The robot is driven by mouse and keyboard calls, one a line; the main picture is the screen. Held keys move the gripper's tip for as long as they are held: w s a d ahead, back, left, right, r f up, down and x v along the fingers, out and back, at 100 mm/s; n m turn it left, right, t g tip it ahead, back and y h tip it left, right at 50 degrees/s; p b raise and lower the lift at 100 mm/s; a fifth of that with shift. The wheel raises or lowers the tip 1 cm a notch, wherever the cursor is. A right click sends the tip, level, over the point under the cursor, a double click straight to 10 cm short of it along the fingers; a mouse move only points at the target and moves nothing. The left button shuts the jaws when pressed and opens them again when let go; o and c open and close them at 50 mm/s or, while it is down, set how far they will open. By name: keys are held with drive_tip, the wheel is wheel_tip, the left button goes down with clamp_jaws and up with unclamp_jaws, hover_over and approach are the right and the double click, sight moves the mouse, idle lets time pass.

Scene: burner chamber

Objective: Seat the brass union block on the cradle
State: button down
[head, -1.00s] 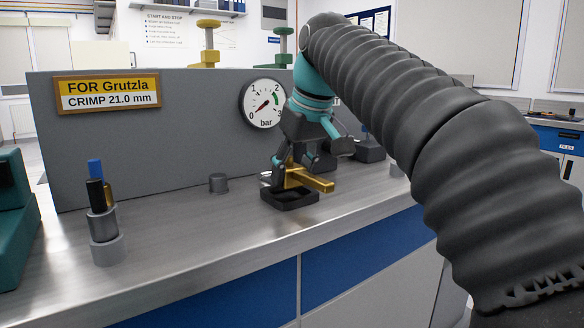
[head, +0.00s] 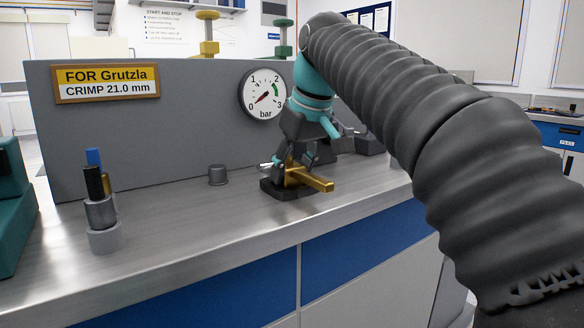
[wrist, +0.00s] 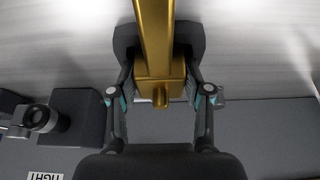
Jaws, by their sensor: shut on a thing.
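The brass union block (head: 310,178) is a gold bar with a thicker body, held level in my gripper (head: 297,166). The black cradle (head: 273,190) stands on the bench directly under the block, which looks low in it or just over it. I cannot tell whether the block touches its floor. In the wrist view the brass block (wrist: 158,60) lies between my two fingers, which are shut on it. Dark cradle walls (wrist: 190,37) show on both sides of it, and its bar runs out past the top edge.
A grey panel with a pressure gauge (head: 264,95) stands behind the cradle. A holder (head: 104,236) with black and blue rods stands further left. A dark fitting (wrist: 72,115) is beside my gripper. Bench front is clear.

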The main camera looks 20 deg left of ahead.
drive_tip(key=shift+f, duration=0.15)
drive_tip(key=shift+r+p, duration=0.35)
drive_tip(key=shift+r+p, duration=0.35)
drive_tip(key=shift+p, duration=0.05)
drive_tip(key=shift+r, duration=0.1)
drive_tip(key=shift+p, duration=0.6)
idle(0.6)
drive_tip(key=shift+f+b, duration=0.6)
drive_tip(key=shift+f, duration=0.2)
drive_tip(key=shift+c, duration=2)
unclamp_jaws()
drive_tip(key=shift+r, duration=0.15)
